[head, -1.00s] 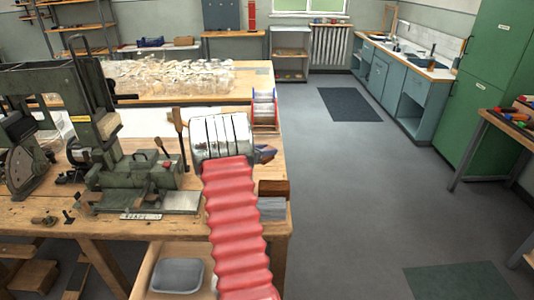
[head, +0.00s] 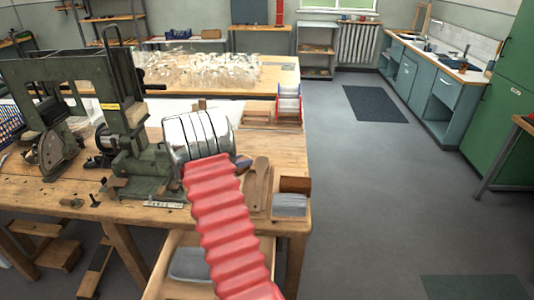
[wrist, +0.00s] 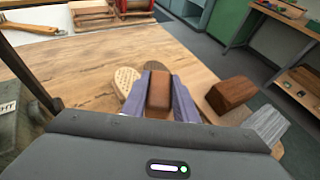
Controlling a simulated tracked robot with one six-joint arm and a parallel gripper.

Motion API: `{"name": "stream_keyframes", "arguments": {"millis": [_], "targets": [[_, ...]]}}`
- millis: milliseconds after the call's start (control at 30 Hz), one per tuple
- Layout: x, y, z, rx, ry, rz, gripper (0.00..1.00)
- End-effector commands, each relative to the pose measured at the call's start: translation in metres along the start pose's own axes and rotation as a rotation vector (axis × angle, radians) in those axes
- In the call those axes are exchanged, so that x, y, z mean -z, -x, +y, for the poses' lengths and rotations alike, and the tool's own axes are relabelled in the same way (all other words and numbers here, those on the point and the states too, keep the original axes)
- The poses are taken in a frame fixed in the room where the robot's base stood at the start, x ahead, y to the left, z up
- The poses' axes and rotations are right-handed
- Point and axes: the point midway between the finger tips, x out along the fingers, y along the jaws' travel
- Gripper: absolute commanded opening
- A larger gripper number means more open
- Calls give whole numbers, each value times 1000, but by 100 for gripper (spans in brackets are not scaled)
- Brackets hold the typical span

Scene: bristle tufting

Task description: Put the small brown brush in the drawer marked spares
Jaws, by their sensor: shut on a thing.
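The small brown brush (wrist: 160,92) is a rounded brown block between the purple-grey jaws of my gripper (wrist: 160,100) in the wrist view. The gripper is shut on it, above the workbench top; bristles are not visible. In the head view my wrist and red sleeve hide the brush, and only a bit of the jaws (head: 243,162) shows. An open drawer (head: 160,268) sticks out below the bench's front edge, with a grey tray (head: 188,263) inside, partly behind my arm. I cannot see a spares marking on it.
Another brown block (wrist: 232,92) and a grey-bristled block (wrist: 268,125) lie at the bench's right edge. A perforated wooden piece (wrist: 127,80) lies just left of my jaws. A green machine (head: 130,140) stands to the left.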

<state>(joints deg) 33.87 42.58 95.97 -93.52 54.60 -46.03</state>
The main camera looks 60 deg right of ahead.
Motion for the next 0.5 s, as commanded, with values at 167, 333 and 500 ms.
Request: {"name": "stream_keyframes", "arguments": {"millis": [167,333,500], "targets": [[35,53,29,-70,33,6,0],[66,102,48,-132,60,8,0],[97,152,62,-195,90,10,0]]}}
